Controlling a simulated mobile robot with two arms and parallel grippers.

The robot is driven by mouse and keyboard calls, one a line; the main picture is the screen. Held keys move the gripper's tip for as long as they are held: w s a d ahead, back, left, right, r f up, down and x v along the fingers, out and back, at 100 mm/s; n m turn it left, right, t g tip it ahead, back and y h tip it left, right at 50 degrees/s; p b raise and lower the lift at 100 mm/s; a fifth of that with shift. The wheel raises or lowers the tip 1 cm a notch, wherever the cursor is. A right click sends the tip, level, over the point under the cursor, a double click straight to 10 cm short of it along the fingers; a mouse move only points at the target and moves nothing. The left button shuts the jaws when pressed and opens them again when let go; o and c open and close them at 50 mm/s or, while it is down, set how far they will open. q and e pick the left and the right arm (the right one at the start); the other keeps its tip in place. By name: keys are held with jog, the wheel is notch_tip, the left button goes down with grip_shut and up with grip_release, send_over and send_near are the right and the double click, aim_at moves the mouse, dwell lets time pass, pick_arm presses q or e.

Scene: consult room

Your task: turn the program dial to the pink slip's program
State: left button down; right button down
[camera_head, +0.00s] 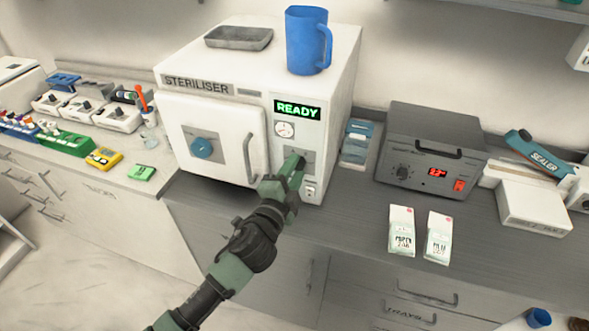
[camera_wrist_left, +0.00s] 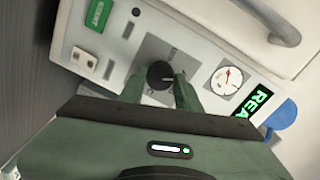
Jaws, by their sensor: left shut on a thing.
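The white steriliser (camera_head: 215,60) stands on the dark counter, with its door closed and a green READY display (camera_head: 297,110) lit. My left gripper (camera_head: 294,163) reaches the control panel below the gauge. In the left wrist view its fingers (camera_wrist_left: 159,84) are shut on the black program dial (camera_wrist_left: 160,73), one on each side. The dial sits on a grey square plate (camera_wrist_left: 154,48); its marks are too small to read. In the head view the gripper hides the dial. I cannot make out a pink slip. My right gripper is not in view.
A blue mug (camera_head: 307,42) and a grey tray (camera_head: 239,38) sit on the steriliser. A grey device (camera_head: 432,150) with a red display and two white packets (camera_head: 401,232) are to the right.

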pick_arm(q)
jog(key=shift+f, duration=0.1)
jog(key=c, duration=1)
grip_release()
jog(key=shift+s, duration=0.1)
jog(key=shift+s+a, duration=0.15)
jog(key=shift+s, duration=0.2)
jog(key=b+v, duration=0.1)
jog(key=v, duration=0.6)
jog(key=shift+b, duration=0.4)
